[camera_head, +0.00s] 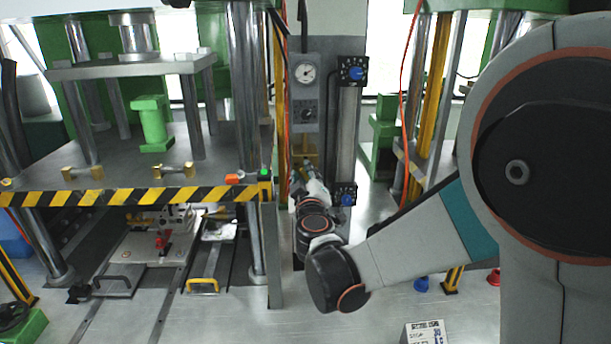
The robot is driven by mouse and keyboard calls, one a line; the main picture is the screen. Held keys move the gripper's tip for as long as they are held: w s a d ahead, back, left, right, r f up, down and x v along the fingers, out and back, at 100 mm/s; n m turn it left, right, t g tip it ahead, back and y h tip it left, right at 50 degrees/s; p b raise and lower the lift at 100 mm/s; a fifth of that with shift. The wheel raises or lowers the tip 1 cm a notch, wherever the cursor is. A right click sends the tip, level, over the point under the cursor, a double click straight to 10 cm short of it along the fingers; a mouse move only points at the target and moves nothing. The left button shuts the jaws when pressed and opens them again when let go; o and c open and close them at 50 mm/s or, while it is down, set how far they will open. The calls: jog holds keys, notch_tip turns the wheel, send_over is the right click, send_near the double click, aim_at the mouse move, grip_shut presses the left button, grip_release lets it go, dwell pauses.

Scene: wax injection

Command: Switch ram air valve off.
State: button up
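Two blue knobs on black plates are on the grey column: an upper knob (355,73) and a lower knob (347,199). A grey panel left of them carries a round gauge (304,73) and a dark knob (307,113). I cannot read any label, so I cannot tell which one is the ram air valve. My arm reaches in from the right. My gripper (308,167) is in front of the column, below the dark knob and up and left of the lower blue knob. Its fingers are small and partly hidden by my wrist, so I cannot tell their opening.
A press with a black-and-yellow striped edge (140,197) stands at left, with green (264,172) and orange (233,179) buttons at its corner. Green machinery (384,135) and yellow posts are to the right. A printed sign (424,332) stands at the bottom. Bare pale floor shows in front.

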grip_shut()
jog(key=shift+n, duration=0.5)
jog(key=n+b, duration=0.1)
jog(key=n, duration=0.7)
jog(key=shift+f, duration=0.2)
jog(key=shift+n, duration=0.3)
dwell(0.5)
grip_release()
jog(key=shift+a, duration=0.1)
